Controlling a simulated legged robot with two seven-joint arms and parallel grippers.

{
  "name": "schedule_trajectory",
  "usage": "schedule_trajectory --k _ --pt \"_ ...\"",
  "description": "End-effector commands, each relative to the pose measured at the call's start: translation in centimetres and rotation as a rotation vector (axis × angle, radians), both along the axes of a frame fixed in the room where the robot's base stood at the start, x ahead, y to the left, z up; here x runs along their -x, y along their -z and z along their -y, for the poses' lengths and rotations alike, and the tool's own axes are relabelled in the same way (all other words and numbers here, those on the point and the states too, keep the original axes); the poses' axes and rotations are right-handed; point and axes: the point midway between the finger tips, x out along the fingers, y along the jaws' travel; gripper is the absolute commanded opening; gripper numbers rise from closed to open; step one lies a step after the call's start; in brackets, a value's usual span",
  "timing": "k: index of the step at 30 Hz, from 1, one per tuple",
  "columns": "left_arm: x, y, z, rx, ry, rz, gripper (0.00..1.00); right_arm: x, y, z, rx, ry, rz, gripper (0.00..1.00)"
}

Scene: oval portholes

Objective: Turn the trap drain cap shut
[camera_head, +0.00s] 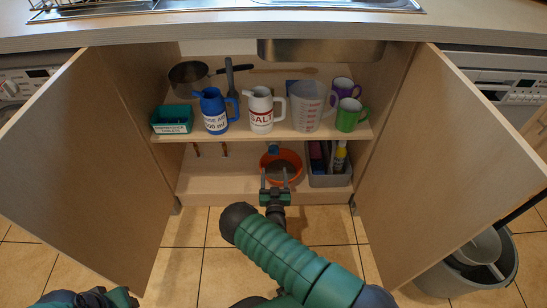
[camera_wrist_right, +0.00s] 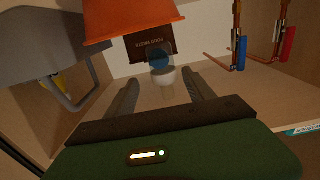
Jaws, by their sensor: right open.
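The trap drain cap appears to be the small blue round part (camera_wrist_right: 158,60) next to a white ring (camera_wrist_right: 164,77) in the right wrist view, which looks turned upside down. In the head view a blue part (camera_head: 272,148) shows under the shelf, above the orange bucket. My right gripper (camera_head: 274,172) is open and empty, reaching into the lower compartment. In the wrist view its two fingers (camera_wrist_right: 160,80) point at the blue and white part, one to each side, apparently short of it. My left gripper (camera_head: 118,297) shows only in part at the bottom left edge.
The orange bucket (camera_head: 282,162) stands close by my right fingers. A grey caddy (camera_head: 330,180) with bottles stands to the right. Blue (camera_wrist_right: 242,54) and red valves hang on pipes. The shelf (camera_head: 285,133) with mugs and jugs is above. Open doors (camera_head: 85,165) flank the cabinet.

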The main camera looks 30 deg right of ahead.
Motion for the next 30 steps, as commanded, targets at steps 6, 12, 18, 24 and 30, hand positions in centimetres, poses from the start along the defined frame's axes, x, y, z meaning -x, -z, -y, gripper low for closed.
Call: schedule_trajectory --k 6,12,18,24,30 --pt "0.0 3.8 0.0 0.0 0.0 -0.001 0.36 -5.0 0.7 3.1 0.0 0.0 0.004 0.62" --pt "0.0 5.8 0.0 0.0 0.0 -0.001 0.36 -8.3 0.5 5.1 -0.001 0.0 0.001 0.62" --pt "0.0 6.1 0.0 0.0 0.0 -0.001 0.36 -9.4 0.1 5.8 0.0 0.0 -0.002 0.62" --pt "0.0 6.0 0.0 0.0 0.0 -0.001 0.36 -9.4 0.0 5.8 0.0 0.0 -0.002 0.6" --pt "0.0 6.0 0.0 0.0 0.0 -0.001 0.36 -9.4 0.1 5.8 -0.002 0.0 -0.003 0.34"
